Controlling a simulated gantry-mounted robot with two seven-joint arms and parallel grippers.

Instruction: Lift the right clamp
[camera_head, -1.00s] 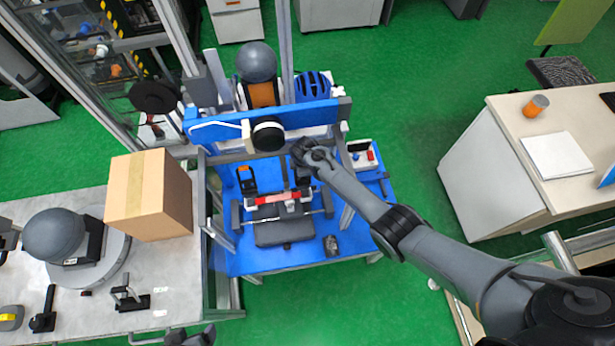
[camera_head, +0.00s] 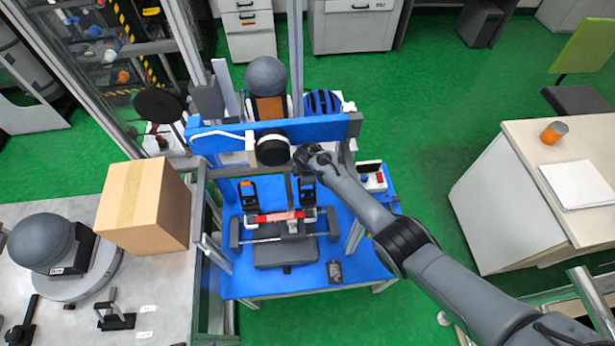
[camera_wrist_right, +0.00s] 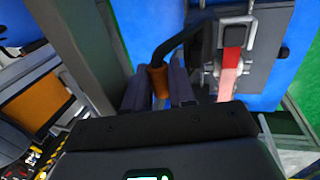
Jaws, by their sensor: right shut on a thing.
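The right clamp (camera_head: 307,192) is a dark toggle clamp at the back right of the fixture on the blue table. In the right wrist view its curved black lever (camera_wrist_right: 183,38) ends in an orange grip (camera_wrist_right: 158,80). My right gripper (camera_wrist_right: 160,92) is shut on that orange grip, with a finger on either side. In the head view my right gripper (camera_head: 297,172) is just above the clamp, and its own wrist partly hides the contact. The left clamp (camera_head: 248,193), with an orange tip, stands upright at the back left. My left gripper is not in view.
A red and white bar (camera_head: 277,216) lies across the fixture in front of the clamps. A blue crossbeam (camera_head: 220,136) with a black round part (camera_head: 272,149) is close behind my right gripper. Metal posts flank the table (camera_head: 235,285). A cardboard box (camera_head: 145,208) stands left.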

